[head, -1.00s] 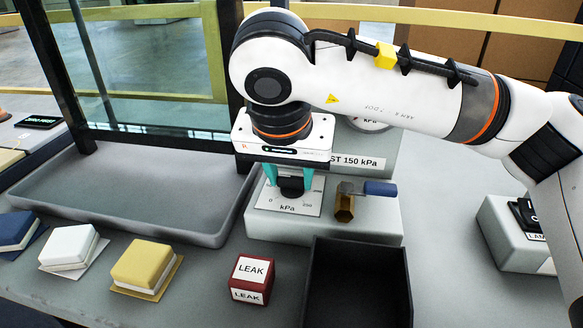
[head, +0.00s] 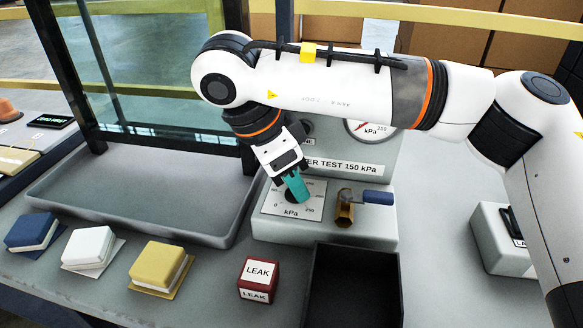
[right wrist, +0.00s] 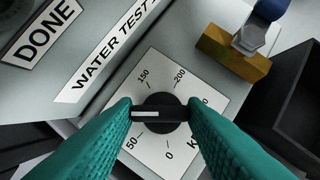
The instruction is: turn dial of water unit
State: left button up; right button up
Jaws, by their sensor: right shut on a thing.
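The water unit (head: 335,228) is a grey box on the table, with a "WATER TEST 150 kPa" label on its upright back part. Its black dial sits on a white kPa scale plate (head: 273,210). My right gripper (head: 297,190) has teal fingers shut on the dial, coming down from above. In the right wrist view the fingers hold both ends of the black dial (right wrist: 160,113), and its white mark lies toward the left finger, between 50 and 150 on the scale. In the head view the fingers largely hide the dial. My left gripper is not in view.
A brass valve (head: 345,208) with a blue lever stands right of the dial. A round gauge (head: 368,129) is behind, partly covered by my arm. A black bin (head: 401,270), a red LEAK block (head: 258,278) and a grey tray (head: 225,239) stand close by.

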jog(key=m+g+p, duration=0.1)
jog(key=m, duration=0.1)
jog(key=shift+w+r+m, duration=0.1)
jog(key=shift+m, duration=0.2)
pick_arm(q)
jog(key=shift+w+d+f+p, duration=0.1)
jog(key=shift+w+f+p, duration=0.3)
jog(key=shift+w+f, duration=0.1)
pick_arm(e)
jog(key=shift+m, duration=0.6)
jog(key=o, duration=1)
jog(key=shift+a+r, duration=0.15)
jog(key=shift+r, duration=0.2)
pick_arm(q)
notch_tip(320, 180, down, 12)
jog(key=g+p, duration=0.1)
jog(key=p, duration=0.2)
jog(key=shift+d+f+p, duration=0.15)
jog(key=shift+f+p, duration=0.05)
jog(key=shift+p, duration=0.1)
pick_arm(e)
jog(key=v, duration=1.1)
jog(key=shift+w+a, duration=0.2)
jog(key=shift+w, duration=0.05)
